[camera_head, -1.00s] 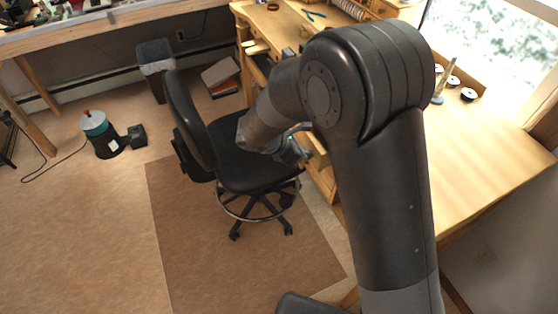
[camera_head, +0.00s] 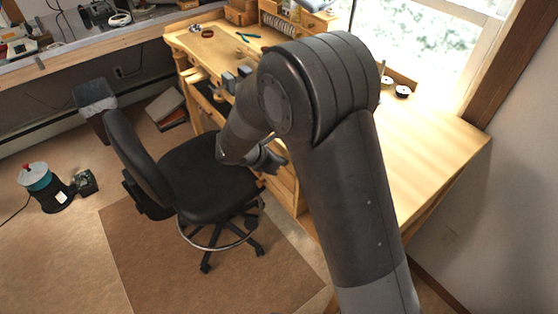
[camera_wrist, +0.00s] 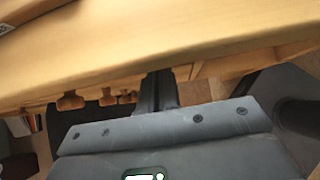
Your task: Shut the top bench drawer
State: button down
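The light wood workbench (camera_head: 435,150) stands right of centre in the head view. Part of its drawer front (camera_head: 207,104) shows left of my arm; I cannot tell how far the top drawer is out. In the wrist view, the bench edge (camera_wrist: 200,45) crosses above, with several wooden knobs (camera_wrist: 70,101) below it. My gripper (camera_head: 268,158) is low beside the bench front, past the chair seat, partly hidden by my arm. In the wrist view my gripper's dark fingers (camera_wrist: 158,92) look together and empty, close under the bench edge; contact is unclear.
A black swivel chair (camera_head: 205,180) stands left of my gripper, close to the bench, on a brown mat (camera_head: 150,255). Pliers (camera_head: 248,37) and spools lie on the bench top. Open floor lies at lower left.

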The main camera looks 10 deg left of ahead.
jog(key=shift+w+d, duration=0.25)
jog(key=shift+d, duration=0.2)
jog(key=s+a+r, duration=0.7)
jog(key=s+a, duration=0.1)
jog(key=a, duration=0.1)
jog(key=s+d+r+m+g+y, duration=0.1)
jog(key=d+r+m, duration=0.3)
jog(key=d, duration=0.2)
jog(key=s+d+r+m+g, duration=0.1)
jog(key=d+r+m, duration=0.25)
jog(key=d, duration=0.35)
jog(key=s+d+r+m+g+y, duration=0.1)
jog(key=s+d+r+m, duration=0.1)
jog(key=d+r+m, duration=0.3)
jog(key=s+d+r+m+t+y, duration=0.2)
jog(key=s+d+r+m+y, duration=0.1)
jog(key=s+d+m, duration=1)
jog(key=shift+d+r+m+y, duration=0.25)
jog(key=shift+m+y, duration=0.45)
jog(key=shift+m, duration=0.05)
jog(key=c, duration=2.1)
grip_release()
jog(key=shift+s, duration=0.1)
